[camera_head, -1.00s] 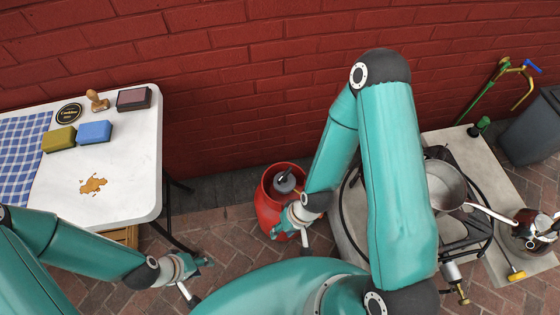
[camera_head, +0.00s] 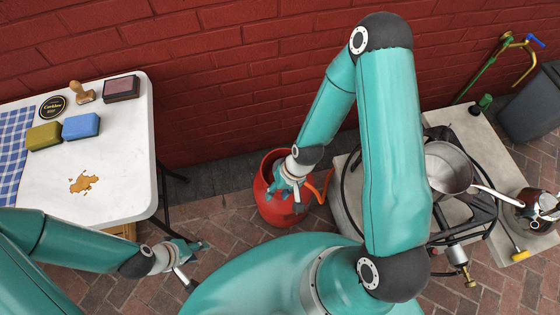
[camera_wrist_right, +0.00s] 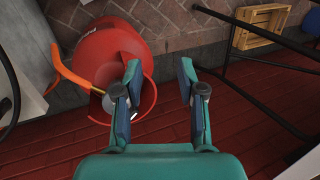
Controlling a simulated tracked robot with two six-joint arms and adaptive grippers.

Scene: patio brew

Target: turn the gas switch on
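The red gas bottle (camera_head: 268,206) stands on the brick paving by the wall. My right gripper (camera_head: 285,190) is over its top in the head view and hides the grey fitting there. In the right wrist view my right gripper (camera_wrist_right: 159,82) is open with nothing between its fingers. There the red bottle (camera_wrist_right: 103,52) lies behind and left of the fingers. The grey fitting (camera_wrist_right: 108,102) shows partly beside the left finger, with the orange hose (camera_wrist_right: 75,80) leading to it. No switch handle is clearly visible. My left gripper (camera_head: 192,252) is near the table's front right corner; its finger opening is unclear.
A white table (camera_head: 130,185) with a sponge, stamp and brown spill is at left. A low slab (camera_head: 345,215) with a burner and metal pot (camera_head: 450,165) is at right. The brick wall (camera_head: 230,100) is close behind the bottle. A wooden crate (camera_wrist_right: 260,24) shows in the wrist view.

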